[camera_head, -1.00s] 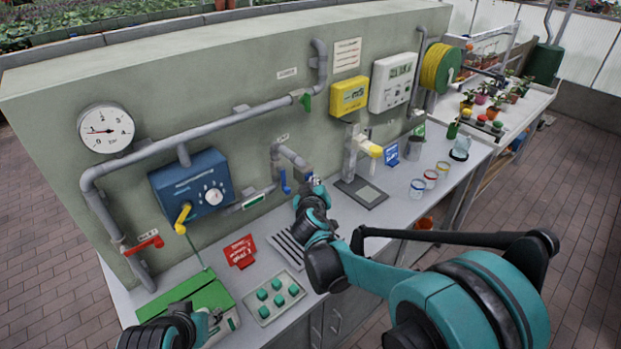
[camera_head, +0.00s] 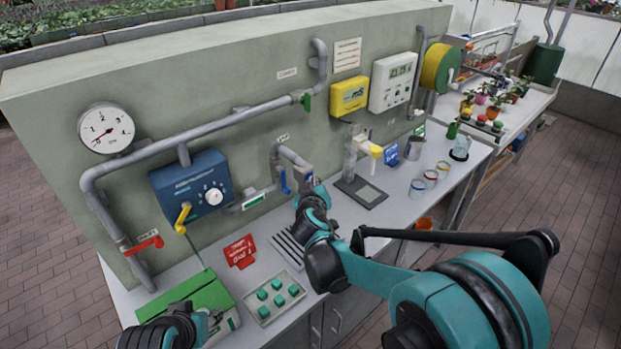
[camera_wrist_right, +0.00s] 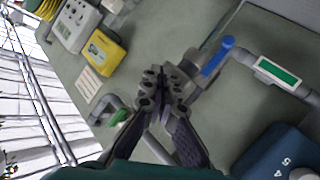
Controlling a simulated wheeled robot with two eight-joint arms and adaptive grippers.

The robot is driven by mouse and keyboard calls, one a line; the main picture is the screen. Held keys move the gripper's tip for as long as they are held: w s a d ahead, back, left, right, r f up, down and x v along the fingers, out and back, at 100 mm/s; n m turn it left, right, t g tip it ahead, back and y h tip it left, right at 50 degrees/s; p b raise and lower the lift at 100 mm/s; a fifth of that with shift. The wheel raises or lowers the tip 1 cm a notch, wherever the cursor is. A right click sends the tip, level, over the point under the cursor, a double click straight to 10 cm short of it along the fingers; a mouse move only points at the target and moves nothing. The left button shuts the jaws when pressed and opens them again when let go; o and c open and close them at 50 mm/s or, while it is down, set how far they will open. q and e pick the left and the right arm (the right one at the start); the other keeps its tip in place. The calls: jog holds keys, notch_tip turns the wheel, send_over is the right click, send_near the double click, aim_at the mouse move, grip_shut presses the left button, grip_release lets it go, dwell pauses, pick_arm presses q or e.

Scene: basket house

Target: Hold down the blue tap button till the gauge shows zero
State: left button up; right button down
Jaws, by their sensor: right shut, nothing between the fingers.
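The round white gauge (camera_head: 106,128) is on the wall at the left; its red needle points to the lower left. The exact reading is too small to tell. The tap (camera_head: 293,157) on the grey pipe has a blue lever (camera_head: 285,182), which also shows in the right wrist view (camera_wrist_right: 217,57). My right gripper (camera_head: 309,181) is shut and empty at the tap's outlet end, with its fingertips at or against it; contact is unclear. The blue button is mostly hidden by the gripper. My left gripper (camera_head: 212,319) is at the lower left, its jaws unclear.
A blue control box (camera_head: 190,185) with a yellow lever is left of the tap. Below lie a drain grille (camera_head: 287,247), a red sign (camera_head: 240,252), a tray with green buttons (camera_head: 274,298) and a green box (camera_head: 190,299).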

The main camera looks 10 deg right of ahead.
dwell(0.7)
jog(key=shift+s+d, duration=0.5)
jog(key=shift+s, duration=0.2)
jog(key=s+d, duration=0.1)
jog(key=s, duration=0.1)
jog(key=s+d, duration=0.1)
jog(key=s, duration=0.1)
jog(key=shift+s+d, duration=0.1)
jog(key=shift+d, duration=0.25)
jog(key=s+d+f+m+g+y+b, duration=0.1)
jog(key=s+f, duration=0.5)
jog(key=s, duration=0.8)
jog(key=s+d+f+m+g+y+b, duration=0.1)
jog(key=s+f+g+b, duration=0.5)
jog(key=s, duration=0.8)
jog(key=shift+d+f+m+y+b, duration=0.3)
jog(key=shift+d+f+m, duration=0.2)
jog(key=shift+d+m, duration=0.4)
